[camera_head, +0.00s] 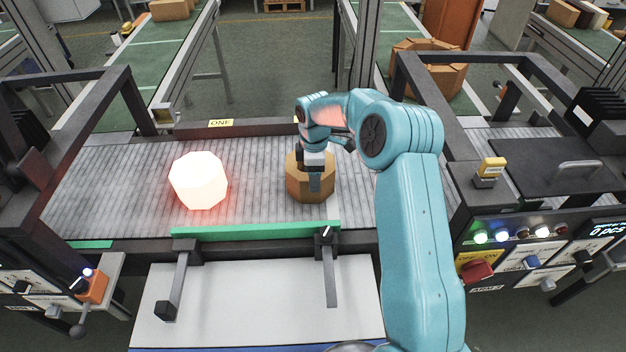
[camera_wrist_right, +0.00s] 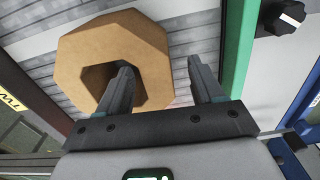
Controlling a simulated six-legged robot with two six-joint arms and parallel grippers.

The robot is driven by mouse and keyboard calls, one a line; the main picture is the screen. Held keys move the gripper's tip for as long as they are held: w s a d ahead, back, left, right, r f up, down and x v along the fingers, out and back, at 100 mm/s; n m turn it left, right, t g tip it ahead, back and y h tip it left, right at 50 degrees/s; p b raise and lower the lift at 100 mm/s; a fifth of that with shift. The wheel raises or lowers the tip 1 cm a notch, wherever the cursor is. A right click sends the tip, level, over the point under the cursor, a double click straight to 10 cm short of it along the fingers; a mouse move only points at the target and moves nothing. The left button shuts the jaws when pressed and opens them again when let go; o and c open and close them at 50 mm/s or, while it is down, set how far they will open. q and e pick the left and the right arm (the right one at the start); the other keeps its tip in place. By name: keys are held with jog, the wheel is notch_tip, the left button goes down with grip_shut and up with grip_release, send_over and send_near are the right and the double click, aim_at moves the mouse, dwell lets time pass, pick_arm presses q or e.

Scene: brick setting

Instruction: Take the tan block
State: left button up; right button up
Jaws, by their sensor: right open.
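The tan block (camera_head: 297,185) is an eight-sided ring that sits on the grey slatted conveyor (camera_head: 110,190). In the right wrist view the tan block (camera_wrist_right: 92,62) shows its central hole. My right gripper (camera_head: 316,180) is over the block from above, and its arm covers part of it. In the wrist view the open jaws of my right gripper (camera_wrist_right: 165,75) straddle one wall of the ring, with one finger over the hole and the other outside. I cannot tell how deep the fingers reach. My left gripper is not seen.
A glowing white-hot block (camera_head: 198,181) sits on the conveyor to the left of the tan block. A green rail (camera_head: 255,231) runs along the front edge, with a white plate (camera_head: 250,300) below. A control panel (camera_head: 540,250) with knobs stands at the right.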

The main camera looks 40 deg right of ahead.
jog(key=shift+w+a+f, duration=0.2)
jog(key=shift+w+f, duration=0.05)
jog(key=shift+f, duration=0.05)
jog(key=shift+w+a+f+b, duration=0.15)
jog(key=shift+w+f+b, duration=0.1)
jog(key=shift+f+b, duration=0.25)
jog(key=shift+w+a+f+b, duration=0.1)
jog(key=shift+w+f+b, duration=0.15)
jog(key=shift+f, duration=0.4)
jog(key=shift+s+d+f+b, duration=0.25)
jog(key=shift+f+b, duration=0.15)
jog(key=shift+f, duration=0.25)
jog(key=shift+s+d+f+b, duration=0.1)
jog(key=shift+s+f+b, duration=0.1)
jog(key=shift+f+b, duration=0.3)
jog(key=shift+f, duration=0.25)
jog(key=shift+w+a, duration=0.3)
jog(key=shift+w, duration=0.1)
jog(key=shift+s+d+r, duration=0.1)
jog(key=shift+s+d, duration=0.15)
jog(key=shift+s, duration=0.1)
grip_shut()
jog(key=shift+w+a, duration=0.15)
jog(key=shift+w, duration=0.1)
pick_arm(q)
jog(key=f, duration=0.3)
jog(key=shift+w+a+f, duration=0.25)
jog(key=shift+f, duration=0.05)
pick_arm(e)
jog(key=shift+s, duration=0.1)
